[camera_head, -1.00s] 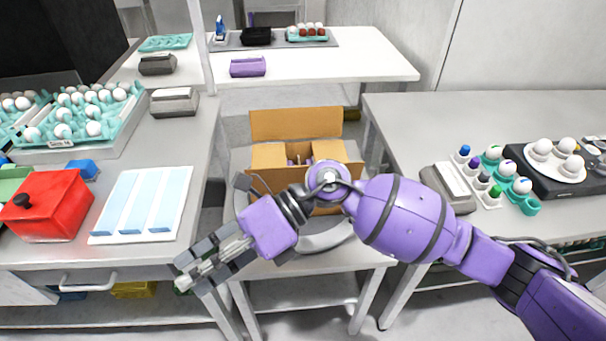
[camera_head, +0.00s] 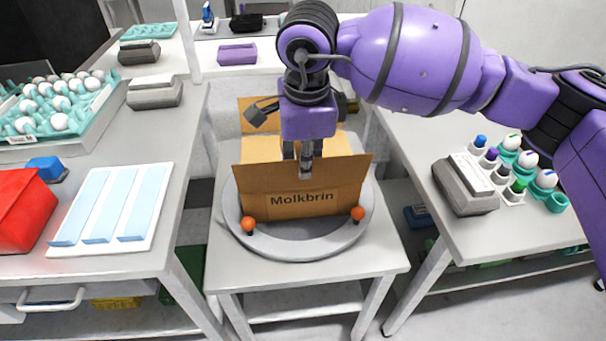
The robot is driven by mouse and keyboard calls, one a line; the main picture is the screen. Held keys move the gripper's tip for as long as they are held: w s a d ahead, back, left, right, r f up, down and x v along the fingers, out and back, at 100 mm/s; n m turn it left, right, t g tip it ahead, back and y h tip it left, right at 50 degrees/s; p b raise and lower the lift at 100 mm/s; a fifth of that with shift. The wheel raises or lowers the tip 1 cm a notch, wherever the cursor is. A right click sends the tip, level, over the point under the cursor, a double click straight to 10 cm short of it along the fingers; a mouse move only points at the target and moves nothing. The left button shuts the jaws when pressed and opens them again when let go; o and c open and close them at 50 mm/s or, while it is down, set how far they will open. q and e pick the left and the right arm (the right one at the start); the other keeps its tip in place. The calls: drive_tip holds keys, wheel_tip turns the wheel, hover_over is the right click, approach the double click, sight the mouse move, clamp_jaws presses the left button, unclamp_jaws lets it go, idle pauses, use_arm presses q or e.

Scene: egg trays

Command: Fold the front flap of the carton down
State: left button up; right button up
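The open brown carton (camera_head: 330,208) sits on a grey round turntable (camera_head: 305,248); its front, printed "Molkbrin", faces me. Its front flap (camera_head: 258,178) stands up. The back flap (camera_head: 248,108) stands up too, partly hidden by my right arm. My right gripper (camera_head: 302,165) points down at the middle of the front flap's top edge. One finger shows in front of the flap; the rest is partly hidden, so I cannot tell whether it grips the flap. My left gripper is out of view.
Two orange knobs (camera_head: 248,224) stand on the turntable's front rim. The left table holds a white panel with pale blue strips (camera_head: 110,210), a red box (camera_head: 20,210) and an egg tray (camera_head: 75,117). The right table holds a grey device (camera_head: 466,188) and eggs in cups.

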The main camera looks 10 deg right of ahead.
sight(303, 188)
drive_tip(key=f, duration=0.2)
drive_tip(key=w+f, duration=0.1)
drive_tip(key=f, duration=0.1)
drive_tip(key=shift+f, duration=0.4)
clamp_jaws()
